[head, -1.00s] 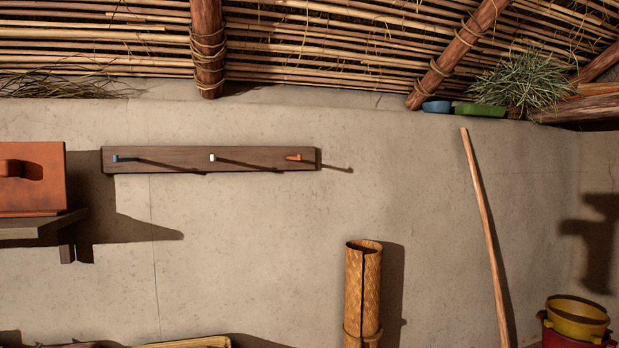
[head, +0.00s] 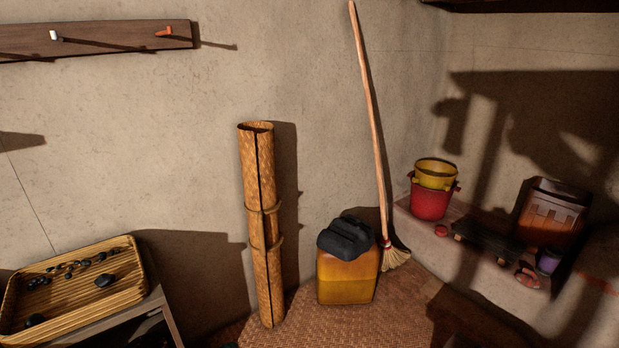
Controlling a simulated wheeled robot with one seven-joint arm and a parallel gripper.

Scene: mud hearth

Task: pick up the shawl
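A dark grey folded bundle (head: 345,237) lies on top of a yellow container (head: 347,277) on the floor, right of the picture's middle. It looks like folded cloth and may be the shawl, but I cannot be sure. No other cloth shows clearly. My gripper is not in view.
A rolled woven mat (head: 262,225) stands left of the container, and a broom (head: 377,140) leans on the wall behind it. A basket tray (head: 75,318) with dark lumps rests at lower left. Nested buckets (head: 432,205) and a brown crate (head: 552,215) occupy the right ledge.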

